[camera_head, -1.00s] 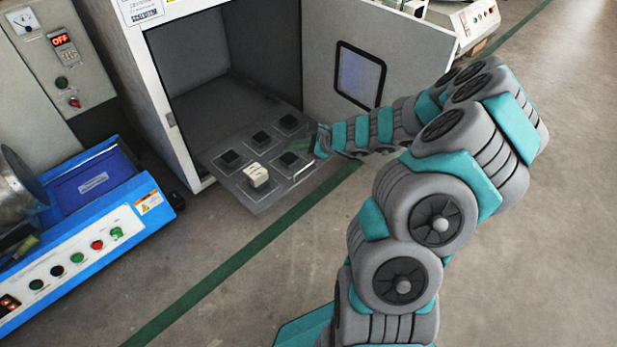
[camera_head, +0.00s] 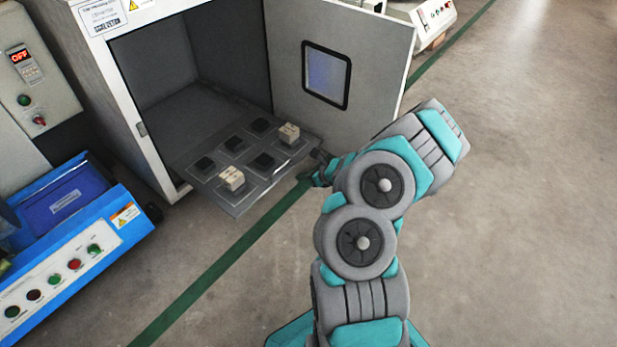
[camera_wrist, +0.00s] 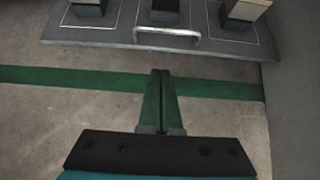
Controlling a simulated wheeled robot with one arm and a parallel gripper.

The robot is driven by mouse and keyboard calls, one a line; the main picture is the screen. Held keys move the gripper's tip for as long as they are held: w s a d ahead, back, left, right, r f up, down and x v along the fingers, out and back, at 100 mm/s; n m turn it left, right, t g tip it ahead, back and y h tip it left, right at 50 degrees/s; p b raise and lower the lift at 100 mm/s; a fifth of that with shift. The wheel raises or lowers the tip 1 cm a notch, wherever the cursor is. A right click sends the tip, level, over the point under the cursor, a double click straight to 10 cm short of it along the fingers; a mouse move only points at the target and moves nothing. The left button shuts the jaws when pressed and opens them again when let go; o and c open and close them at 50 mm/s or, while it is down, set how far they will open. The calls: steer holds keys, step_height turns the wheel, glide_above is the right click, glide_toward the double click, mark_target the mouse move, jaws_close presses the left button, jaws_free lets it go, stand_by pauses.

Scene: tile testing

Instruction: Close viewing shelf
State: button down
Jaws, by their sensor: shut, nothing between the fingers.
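The viewing shelf (camera_head: 243,193) is a grey flat panel pulled out of the front of a white cabinet (camera_head: 120,105). It bears several black square pads and two pale blocks, one at the front (camera_head: 231,179) and one at the right (camera_head: 289,134). In the wrist view, the shelf's front edge (camera_wrist: 100,36) has a silver bar handle (camera_wrist: 166,40). My gripper (camera_wrist: 161,72) is shut and empty, with its green fingers pointing at the handle from in front, apart from it in the picture.
The cabinet's door (camera_head: 375,55), with a small window, stands open at the right, close to my arm. A blue machine (camera_head: 75,250) with buttons stands at the left. A green floor line (camera_head: 215,270) runs below the shelf. The floor at the right is clear.

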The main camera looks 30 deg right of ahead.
steer(key=w+a+f+b, duration=0.1)
steer(key=w+a, duration=0.1)
steer(key=w, duration=0.4)
steer(key=shift+w+a+f, duration=0.25)
steer(key=shift+w+f, duration=0.1)
steer(key=shift+f, duration=0.05)
